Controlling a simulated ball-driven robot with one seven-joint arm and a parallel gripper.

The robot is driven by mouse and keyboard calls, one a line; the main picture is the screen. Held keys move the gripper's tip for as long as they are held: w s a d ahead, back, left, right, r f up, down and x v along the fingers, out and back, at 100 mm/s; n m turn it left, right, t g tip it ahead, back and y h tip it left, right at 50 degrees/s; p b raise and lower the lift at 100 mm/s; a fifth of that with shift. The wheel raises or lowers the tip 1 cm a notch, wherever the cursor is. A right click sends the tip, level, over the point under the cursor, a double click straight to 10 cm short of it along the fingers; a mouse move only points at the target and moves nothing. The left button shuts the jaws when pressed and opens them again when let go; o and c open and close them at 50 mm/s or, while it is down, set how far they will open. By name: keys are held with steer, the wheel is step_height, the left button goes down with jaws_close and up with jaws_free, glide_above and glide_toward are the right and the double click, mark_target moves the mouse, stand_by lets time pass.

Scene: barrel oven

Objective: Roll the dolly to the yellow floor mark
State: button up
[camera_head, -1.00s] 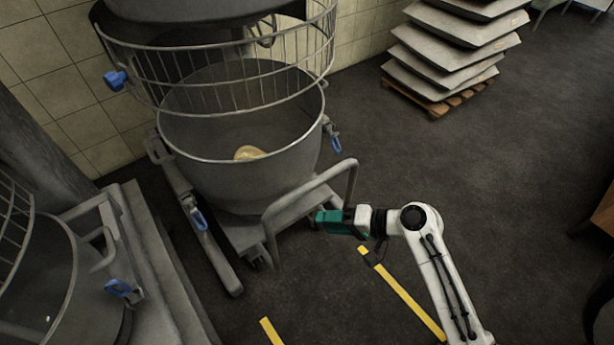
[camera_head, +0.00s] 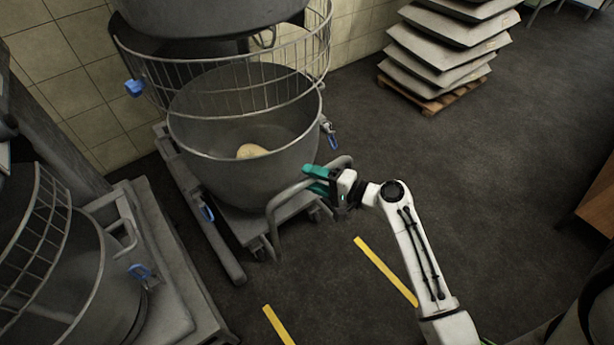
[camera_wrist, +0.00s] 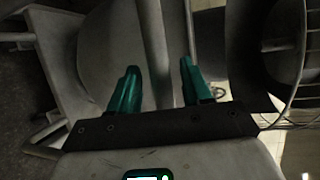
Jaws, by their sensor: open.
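The dolly (camera_head: 247,228) is a grey wheeled base under a large steel mixing bowl (camera_head: 245,180) with pale dough (camera_head: 251,151) inside. Its bent tube handle (camera_head: 276,222) faces me. My gripper (camera_head: 317,178), with teal fingers, is at the top bar of the handle. In the wrist view my gripper (camera_wrist: 157,85) is open, and a grey bar (camera_wrist: 155,45) runs between the two fingers, with gaps on both sides. The yellow floor mark shows as two stripes, one (camera_head: 385,270) below the handle and one (camera_head: 279,326) near the bottom edge.
The mixer's wire guard (camera_head: 225,90) surrounds the space above the bowl. A second mixer (camera_head: 60,275) stands at lower left. A pallet (camera_head: 440,100) with stacked sacks stands at the back. A brown cabinet (camera_head: 598,205) is at right. Dark floor (camera_head: 490,150) is clear between.

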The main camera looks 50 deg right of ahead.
steer(key=shift+x, duration=1.1)
steer(key=shift+c, duration=0.5)
jaws_close()
